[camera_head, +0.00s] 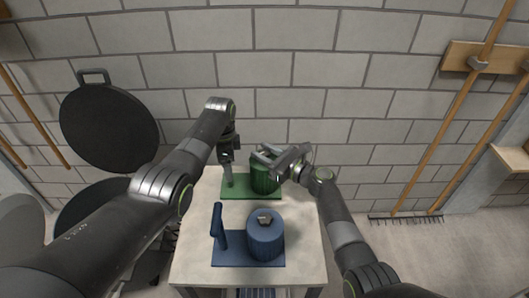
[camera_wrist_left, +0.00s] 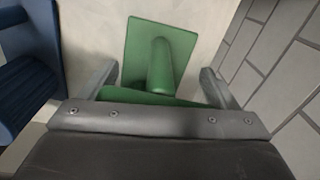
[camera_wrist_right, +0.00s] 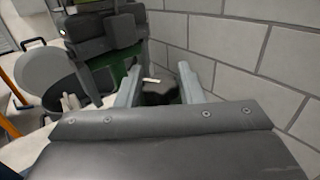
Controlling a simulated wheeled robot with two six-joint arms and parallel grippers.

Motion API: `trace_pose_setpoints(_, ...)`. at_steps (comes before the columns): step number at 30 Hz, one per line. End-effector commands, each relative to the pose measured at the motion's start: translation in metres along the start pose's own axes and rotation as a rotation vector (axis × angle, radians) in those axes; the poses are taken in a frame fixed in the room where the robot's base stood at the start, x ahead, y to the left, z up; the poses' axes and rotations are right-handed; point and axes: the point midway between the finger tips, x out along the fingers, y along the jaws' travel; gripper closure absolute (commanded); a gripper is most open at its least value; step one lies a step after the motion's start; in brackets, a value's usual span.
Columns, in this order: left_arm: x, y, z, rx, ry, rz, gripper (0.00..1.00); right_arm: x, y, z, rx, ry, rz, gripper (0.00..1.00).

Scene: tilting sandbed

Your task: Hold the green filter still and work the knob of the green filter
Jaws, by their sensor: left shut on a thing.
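The green filter (camera_head: 264,182) stands at the back of the table, a ribbed green cylinder and an upright handle on a flat green base (camera_head: 238,194). My left gripper (camera_head: 228,180) is shut on the upright handle, which shows between its fingers in the left wrist view (camera_wrist_left: 160,68). My right gripper (camera_head: 264,154) is at the top of the green cylinder, its fingers apart. The filter's knob is mostly hidden by this gripper in the head view. In the right wrist view a small pale piece (camera_wrist_right: 151,80) and a dark patch show between the fingers; I cannot tell whether they touch.
A blue filter (camera_head: 265,240) with a grey knob and a blue handle stands at the front of the table (camera_head: 308,262). A block wall (camera_head: 340,72) is close behind. A dark round lidded vessel (camera_head: 108,125) stands at the left, and a rake (camera_head: 405,216) leans at the right.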

Motion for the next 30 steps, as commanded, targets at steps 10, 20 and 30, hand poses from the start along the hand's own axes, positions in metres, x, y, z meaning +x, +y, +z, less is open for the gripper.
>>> trace_pose_setpoints(10,-0.0005,-0.0001,-0.0001,0.001,0.000,0.000,0.56,-0.0001,-0.0012,-0.0004,-0.001,0.003,0.026,0.89)
trace_pose_setpoints(20,-0.0006,-0.0001,-0.0005,0.003,0.000,0.000,0.56,0.0006,-0.0014,-0.0017,-0.001,0.007,0.232,0.89)
trace_pose_setpoints(30,-0.0008,0.0002,-0.0012,0.005,0.001,0.000,0.56,0.0002,-0.0010,-0.0024,-0.001,0.008,0.366,0.89)
